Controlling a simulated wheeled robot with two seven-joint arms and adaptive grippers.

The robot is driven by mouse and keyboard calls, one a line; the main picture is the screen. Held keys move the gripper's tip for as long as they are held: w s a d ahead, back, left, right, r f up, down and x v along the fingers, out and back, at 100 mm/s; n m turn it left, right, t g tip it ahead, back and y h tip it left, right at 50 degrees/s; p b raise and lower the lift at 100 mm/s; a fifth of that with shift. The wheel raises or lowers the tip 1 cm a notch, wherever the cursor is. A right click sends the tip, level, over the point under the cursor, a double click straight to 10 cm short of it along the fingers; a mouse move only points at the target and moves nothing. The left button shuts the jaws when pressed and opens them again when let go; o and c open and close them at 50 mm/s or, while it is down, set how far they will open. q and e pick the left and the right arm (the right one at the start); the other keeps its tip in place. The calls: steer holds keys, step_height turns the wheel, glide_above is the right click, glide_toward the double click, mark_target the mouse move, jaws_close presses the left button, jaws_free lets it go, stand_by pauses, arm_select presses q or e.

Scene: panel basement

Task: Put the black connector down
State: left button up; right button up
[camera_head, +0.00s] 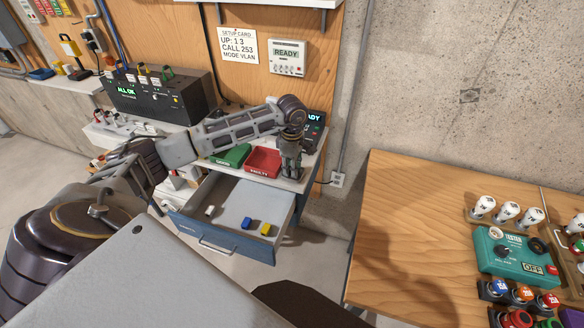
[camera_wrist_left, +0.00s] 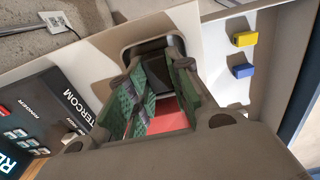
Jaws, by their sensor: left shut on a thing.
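My left gripper (camera_head: 291,172) points down over the bench top, at the right end of the red tray (camera_head: 263,161). In the left wrist view its green-padded fingers (camera_wrist_left: 150,103) are closed around a dark piece, apparently the black connector (camera_wrist_left: 157,78). The connector is mostly hidden between the fingers, and I cannot tell whether it touches a surface. Red of the tray shows between the fingers in the wrist view (camera_wrist_left: 172,116). In the head view I cannot make out the connector. My right gripper is not in view.
A green tray (camera_head: 231,155) lies left of the red one. An intercom (camera_head: 314,128) stands close behind the gripper. The open drawer (camera_head: 207,231) below holds white, blue (camera_head: 246,223) and yellow (camera_head: 266,229) pieces. A wooden table (camera_head: 400,220) with a teal tester (camera_head: 512,254) stands at right.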

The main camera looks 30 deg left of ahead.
arm_select(q)
steer(key=shift+f, duration=0.15)
steer(key=o, duration=0.5)
steer(key=shift+r, duration=0.75)
step_height(320, 180, up, 11)
steer(key=b, duration=0.2)
